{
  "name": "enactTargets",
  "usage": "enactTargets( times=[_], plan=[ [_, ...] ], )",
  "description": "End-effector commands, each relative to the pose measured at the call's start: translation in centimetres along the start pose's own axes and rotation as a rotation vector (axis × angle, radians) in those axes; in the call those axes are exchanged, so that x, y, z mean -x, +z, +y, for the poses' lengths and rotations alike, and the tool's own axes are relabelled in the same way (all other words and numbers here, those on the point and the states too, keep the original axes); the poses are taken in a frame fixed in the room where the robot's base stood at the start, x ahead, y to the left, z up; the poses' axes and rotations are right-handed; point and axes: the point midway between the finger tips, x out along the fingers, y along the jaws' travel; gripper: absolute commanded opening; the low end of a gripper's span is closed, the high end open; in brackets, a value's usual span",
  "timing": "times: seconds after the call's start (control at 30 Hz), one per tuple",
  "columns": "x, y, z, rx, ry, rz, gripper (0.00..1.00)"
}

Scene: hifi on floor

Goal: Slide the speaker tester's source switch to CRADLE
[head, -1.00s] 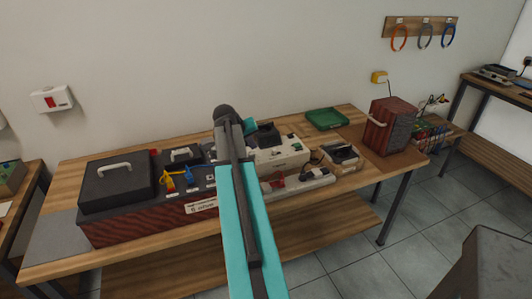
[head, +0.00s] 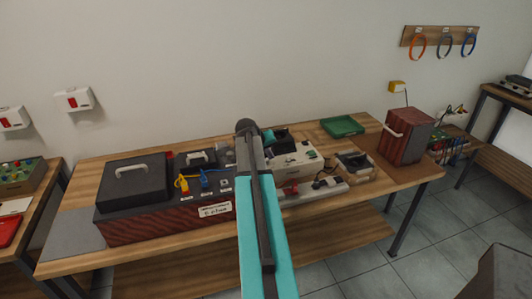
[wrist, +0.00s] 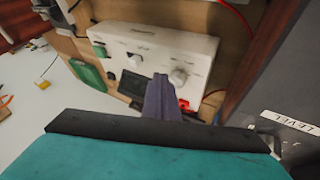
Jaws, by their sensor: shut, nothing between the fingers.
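A long dark-topped case with red wood sides (head: 160,222) lies on the bench and carries yellow and blue plugs, small controls and a white front label too small to read. Beside it is a cream box with knobs (head: 292,160), which also shows in the wrist view (wrist: 150,45). I cannot tell for sure which is the speaker tester; no source switch or CRADLE mark is readable. My gripper (wrist: 162,98) is shut and empty, seen in front of the cream box. In the head view my arm hides its fingertips.
A handled black lid (head: 135,182) stands at the case's left. A green tray (head: 342,127), a red wooden box (head: 405,145) and a small dark-topped unit (head: 354,163) stand to the right. A power strip (head: 315,192) lies at the bench front.

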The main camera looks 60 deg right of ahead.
Motion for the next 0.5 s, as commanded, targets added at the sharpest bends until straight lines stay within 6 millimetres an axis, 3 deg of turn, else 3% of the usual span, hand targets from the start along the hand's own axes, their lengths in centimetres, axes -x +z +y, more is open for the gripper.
enactTargets(
  times=[0.43,0.5],
  plan=[
    [-5.2,-0.1,0.1,-0.001,0.000,-0.001,0.00],
    [-5.5,-0.1,1.1,-0.003,0.002,-0.002,0.00]
  ],
)
